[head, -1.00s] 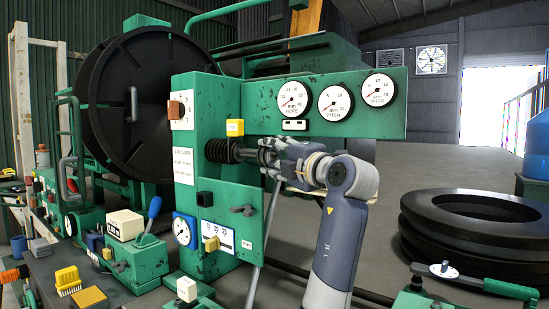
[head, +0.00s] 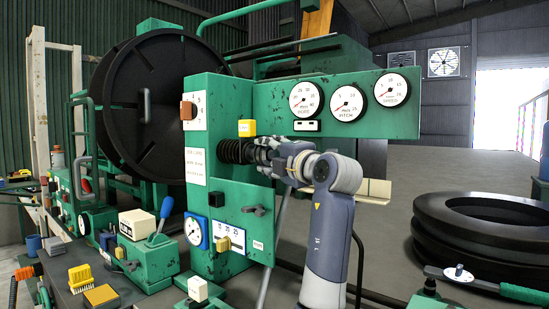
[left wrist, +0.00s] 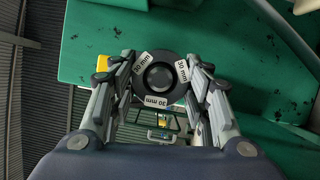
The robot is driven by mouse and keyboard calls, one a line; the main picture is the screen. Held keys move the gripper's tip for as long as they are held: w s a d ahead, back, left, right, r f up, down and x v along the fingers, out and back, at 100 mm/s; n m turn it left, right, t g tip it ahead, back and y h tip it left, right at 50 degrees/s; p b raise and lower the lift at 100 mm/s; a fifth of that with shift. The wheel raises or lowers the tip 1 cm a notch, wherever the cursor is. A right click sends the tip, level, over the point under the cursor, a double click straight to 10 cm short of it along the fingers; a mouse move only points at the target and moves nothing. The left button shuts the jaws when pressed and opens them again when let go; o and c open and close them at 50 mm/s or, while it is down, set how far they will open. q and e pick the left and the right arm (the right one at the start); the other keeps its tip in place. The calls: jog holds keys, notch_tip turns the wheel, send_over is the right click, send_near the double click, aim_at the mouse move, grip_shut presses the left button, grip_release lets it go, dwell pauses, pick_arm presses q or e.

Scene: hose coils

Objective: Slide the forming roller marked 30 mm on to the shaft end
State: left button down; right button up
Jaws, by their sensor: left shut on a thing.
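The forming roller (left wrist: 142,88) is a dark ring with several white labels reading 30 mm, seen face-on in the left wrist view. My left gripper (left wrist: 160,84) is shut on it, with a finger on each side. A round grey-black centre shows in its bore; I cannot tell whether it is the shaft end. In the head view the left gripper (head: 267,156) is close beside the dark ribbed shaft (head: 234,151) that sticks out of the green machine (head: 205,110). The fingers hide the roller and shaft tip there. My right gripper is not in view.
A green panel with dials (head: 348,104) is above the gripper. A yellow block (head: 247,128) sits just above the shaft. A black lever (head: 254,210) and a gauge (head: 193,230) are below. Black hose coils (head: 480,235) lie at right; open floor is behind.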

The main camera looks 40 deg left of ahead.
pick_arm(q)
jog(key=shift+s+a, duration=0.1)
jog(key=shift+a, duration=0.5)
jog(key=shift+a, duration=0.3)
jog(key=shift+a, duration=0.35)
jog(key=shift+s+a+r, duration=0.1)
jog(key=shift+a, duration=0.05)
jog(key=shift+r, duration=0.15)
dwell(0.5)
jog(key=c, duration=1.2)
grip_release()
jog(key=o, duration=0.4)
jog(key=shift+o, duration=0.2)
jog(key=shift+a, duration=0.2)
